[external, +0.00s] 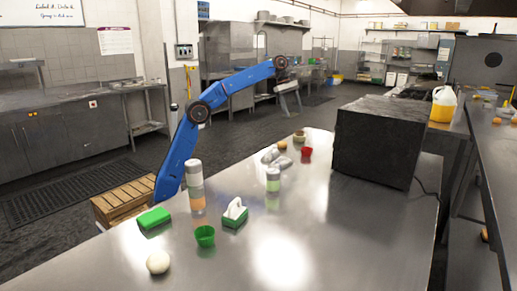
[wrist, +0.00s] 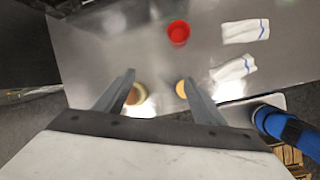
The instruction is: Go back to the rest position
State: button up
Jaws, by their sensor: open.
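My blue arm reaches up from behind the steel table (external: 330,215) and bends down at the wrist. A tan bowl (wrist: 137,95) and a small orange item (wrist: 181,89) show below, near the fingers.
A red cup (external: 306,152) and two folded white towels (external: 270,155) lie near the far edge. A dark box (external: 375,140) stands at right. A green cup (external: 205,236), a green sponge (external: 153,218), shakers (external: 194,173) and a pale ball (external: 158,262) stand nearer.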

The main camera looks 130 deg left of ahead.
jog(key=w+d+r+m, duration=0.1)
jog(key=w+d+m, duration=0.25)
jog(key=d, duration=0.85)
jog(key=s+d+f+m+t+y, duration=0.1)
jog(key=s+d+f+m, duration=0.15)
jog(key=d+m, duration=0.8)
jog(key=s+d+f+m, duration=0.2)
jog(key=s+d+m, duration=0.1)
jog(key=d, duration=1.5)
jog(key=s+d+f+m+t, duration=0.2)
jog(key=s+d+f+m, duration=1.05)
jog(key=d, duration=0.25)
jog(key=s+d+f+m+g, duration=0.1)
jog(key=s+f, duration=0.3)
jog(key=f, duration=0.5)
jog(key=s+d+f+g+h, duration=0.1)
jog(key=s+d+f, duration=0.2)
jog(key=s+f, duration=0.2)
notch_tip(320, 180, down, 4)
jog(key=shift+r+m+g, duration=0.15)
jog(key=shift+m+g, duration=0.15)
jog(key=shift+m, duration=0.05)
